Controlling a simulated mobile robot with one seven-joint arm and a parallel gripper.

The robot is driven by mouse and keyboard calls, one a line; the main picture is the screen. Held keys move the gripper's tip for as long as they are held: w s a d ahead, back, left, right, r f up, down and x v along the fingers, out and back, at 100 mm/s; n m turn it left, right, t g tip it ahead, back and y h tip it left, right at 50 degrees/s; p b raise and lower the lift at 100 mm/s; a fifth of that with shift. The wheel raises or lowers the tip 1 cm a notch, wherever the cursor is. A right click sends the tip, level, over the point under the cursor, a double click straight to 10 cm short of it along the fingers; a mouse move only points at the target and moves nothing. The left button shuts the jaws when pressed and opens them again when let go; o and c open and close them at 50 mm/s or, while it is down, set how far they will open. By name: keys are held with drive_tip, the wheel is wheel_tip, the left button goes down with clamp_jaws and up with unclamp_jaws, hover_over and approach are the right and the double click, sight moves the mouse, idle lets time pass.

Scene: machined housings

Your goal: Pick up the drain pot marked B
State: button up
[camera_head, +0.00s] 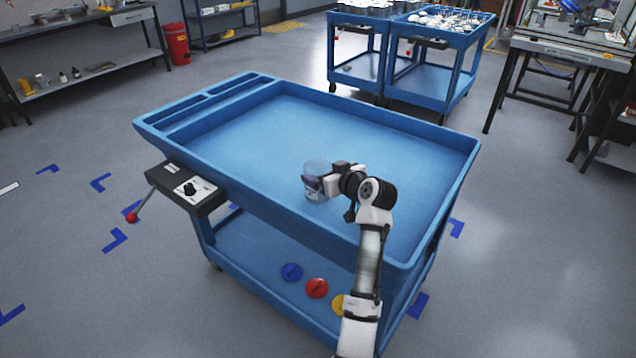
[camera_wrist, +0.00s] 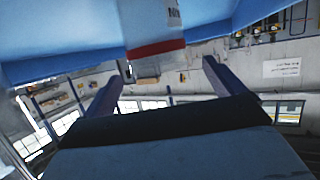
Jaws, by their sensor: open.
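A pale, clear-looking cylindrical pot (camera_head: 317,167) stands upright on the blue cart's top tray (camera_head: 245,135), right of the tray's middle. My gripper (camera_head: 316,184) is level with it, at its right side, and hides part of its wall. In the wrist view, which looks upside down, the pot (camera_wrist: 153,28) comes down from the top edge with a red band and part of a dark printed label. The open fingers (camera_wrist: 165,74) stand apart with the pot's banded end showing between their tips. I cannot make out a letter B on it.
The rest of the tray is bare, with a raised rim around it and narrow slots (camera_head: 215,103) at its far left. A black control box (camera_head: 188,189) with a red-knobbed lever juts from the left side. Blue, red and yellow discs (camera_head: 316,288) lie on the lower shelf.

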sight(312, 166)
drive_tip(key=shift+f+p+x, duration=0.15)
drive_tip(key=shift+p+x, duration=0.4)
drive_tip(key=shift+x, duration=0.8)
drive_tip(key=shift+f+p+x, duration=0.1)
drive_tip(key=shift+p+x, duration=0.45)
drive_tip(key=shift+x, duration=0.8)
drive_tip(key=shift+d, duration=0.1)
drive_tip(key=shift+s, duration=0.1)
drive_tip(key=shift+c, duration=0.4)
drive_tip(key=c, duration=1.2)
drive_tip(key=shift+c, duration=0.4)
drive_tip(key=shift+r, duration=0.1)
